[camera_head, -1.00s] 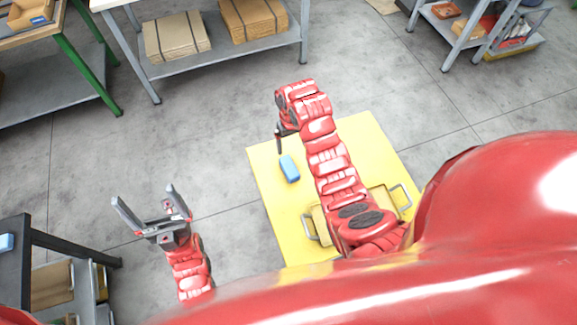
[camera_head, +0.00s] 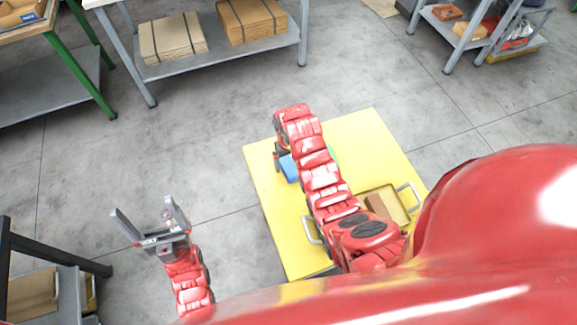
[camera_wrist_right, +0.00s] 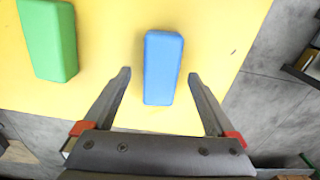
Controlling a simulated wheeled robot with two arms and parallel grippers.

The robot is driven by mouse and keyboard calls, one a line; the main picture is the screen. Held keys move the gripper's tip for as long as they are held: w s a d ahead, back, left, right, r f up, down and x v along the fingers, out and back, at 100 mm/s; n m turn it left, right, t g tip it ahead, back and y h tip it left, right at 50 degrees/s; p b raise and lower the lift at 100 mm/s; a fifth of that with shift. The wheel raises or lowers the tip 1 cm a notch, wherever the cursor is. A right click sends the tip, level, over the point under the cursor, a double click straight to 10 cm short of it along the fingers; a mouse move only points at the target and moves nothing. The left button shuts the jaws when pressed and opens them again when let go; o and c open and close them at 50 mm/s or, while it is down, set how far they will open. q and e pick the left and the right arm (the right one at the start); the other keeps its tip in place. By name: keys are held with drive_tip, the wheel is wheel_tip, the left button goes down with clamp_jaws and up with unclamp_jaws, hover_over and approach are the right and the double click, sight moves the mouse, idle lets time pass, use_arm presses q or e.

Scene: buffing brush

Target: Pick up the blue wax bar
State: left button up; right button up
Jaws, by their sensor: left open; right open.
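The blue wax bar (camera_head: 289,168) lies on the yellow table top (camera_head: 375,140), partly hidden by my right arm in the head view. In the right wrist view the blue bar (camera_wrist_right: 162,68) lies ahead, with its near end between the open fingers of my right gripper (camera_wrist_right: 160,80). Neither finger touches it. In the head view the right gripper (camera_head: 277,160) is beside the bar, mostly hidden by the arm. My left gripper (camera_head: 146,217) is open and empty above the floor at the left.
A green bar (camera_wrist_right: 48,38) lies left of the blue bar in the right wrist view. A tray with handles (camera_head: 402,209) holding a brown block (camera_head: 377,206) is on the yellow top. A shelf with cardboard stacks (camera_head: 173,38) stands at the back.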

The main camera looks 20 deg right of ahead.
drive_tip(key=shift+f, duration=1.25)
clamp_jaws()
